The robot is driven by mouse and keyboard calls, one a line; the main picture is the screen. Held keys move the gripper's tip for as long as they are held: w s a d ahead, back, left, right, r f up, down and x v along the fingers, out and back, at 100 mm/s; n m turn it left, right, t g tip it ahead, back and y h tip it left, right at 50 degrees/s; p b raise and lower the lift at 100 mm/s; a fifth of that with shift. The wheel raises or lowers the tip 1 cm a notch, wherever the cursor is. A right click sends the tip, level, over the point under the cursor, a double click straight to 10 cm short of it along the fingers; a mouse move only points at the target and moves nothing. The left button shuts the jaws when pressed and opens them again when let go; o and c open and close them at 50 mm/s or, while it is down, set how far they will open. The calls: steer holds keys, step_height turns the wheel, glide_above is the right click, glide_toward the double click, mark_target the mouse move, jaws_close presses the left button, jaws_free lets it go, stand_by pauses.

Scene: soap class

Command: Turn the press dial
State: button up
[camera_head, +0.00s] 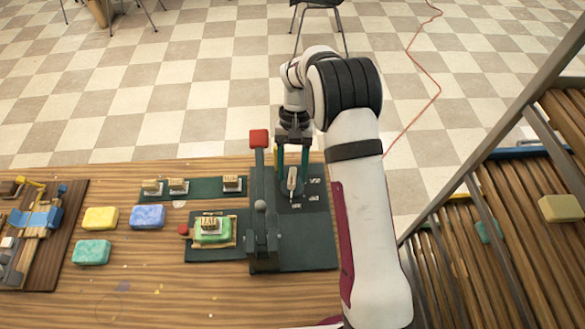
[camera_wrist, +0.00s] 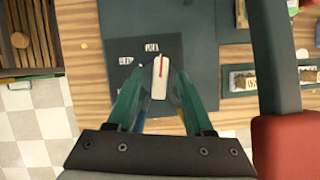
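The press dial (camera_head: 292,180) is a pale, narrow handle on the dark green panel (camera_head: 316,228) of the press. In the wrist view the dial (camera_wrist: 160,80) has a red line along it, and small white labels lie around it. My gripper (camera_head: 292,186) points down over the dial. In the wrist view its green fingers (camera_wrist: 160,74) are spread, one on each side of the dial, with visible gaps. Whether the tips are at the dial's height, I cannot tell.
The press's upright arm with a red block (camera_head: 258,138) and a grey knob (camera_head: 260,206) stands just left of my gripper. A green soap (camera_head: 212,230) with a stamp on top lies further left. Loose soaps (camera_head: 147,216) and a stamp rack (camera_head: 205,194) are beyond.

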jaws_close()
stand_by(1.3)
